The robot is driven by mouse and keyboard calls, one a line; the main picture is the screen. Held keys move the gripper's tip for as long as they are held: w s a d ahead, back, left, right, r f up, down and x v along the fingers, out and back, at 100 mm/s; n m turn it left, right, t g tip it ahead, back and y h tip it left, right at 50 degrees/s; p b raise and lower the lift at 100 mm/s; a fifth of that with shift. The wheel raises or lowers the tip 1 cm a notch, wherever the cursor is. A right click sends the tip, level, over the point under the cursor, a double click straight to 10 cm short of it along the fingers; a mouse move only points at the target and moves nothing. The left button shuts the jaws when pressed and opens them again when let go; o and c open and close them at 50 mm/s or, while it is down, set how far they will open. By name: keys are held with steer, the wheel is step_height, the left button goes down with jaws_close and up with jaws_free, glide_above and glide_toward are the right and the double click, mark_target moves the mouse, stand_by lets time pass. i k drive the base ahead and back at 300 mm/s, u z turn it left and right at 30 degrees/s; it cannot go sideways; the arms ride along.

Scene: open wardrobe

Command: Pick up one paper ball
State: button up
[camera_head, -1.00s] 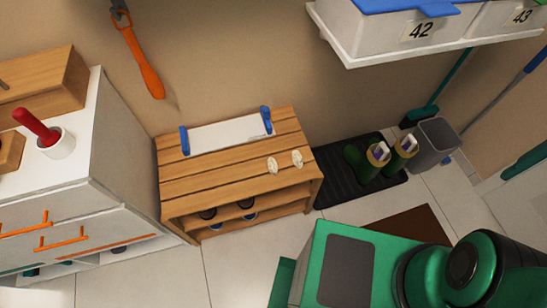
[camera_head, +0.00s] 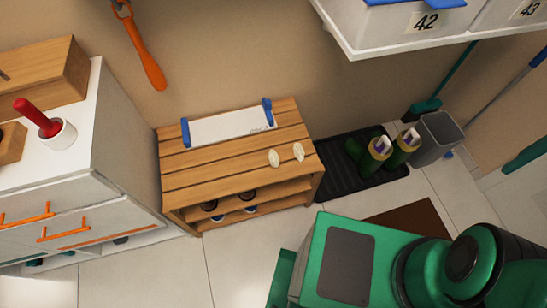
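Two small cream-white lumps, which look like the paper balls, lie side by side on the slatted wooden bench: the left one (camera_head: 274,157) and the right one (camera_head: 298,152). They sit near the right end of the bench top (camera_head: 215,172), apart from each other. My gripper is not in view. Only my green body and part of my arm show at the bottom right, well apart from the bench.
A white board with blue ends (camera_head: 230,127) stands at the back of the bench top. Shoes sit on the shelf below. A black mat (camera_head: 340,185) with green boots (camera_head: 378,152) and a grey bin (camera_head: 437,137) are to the right. A white cabinet (camera_head: 125,135) stands left. White boxes (camera_head: 385,25) hang above right.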

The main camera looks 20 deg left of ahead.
mark_target(274, 158)
steer(key=k, duration=0.5)
steer(key=z, duration=1.65)
steer(key=i, duration=1.15)
steer(key=u, duration=2.75)
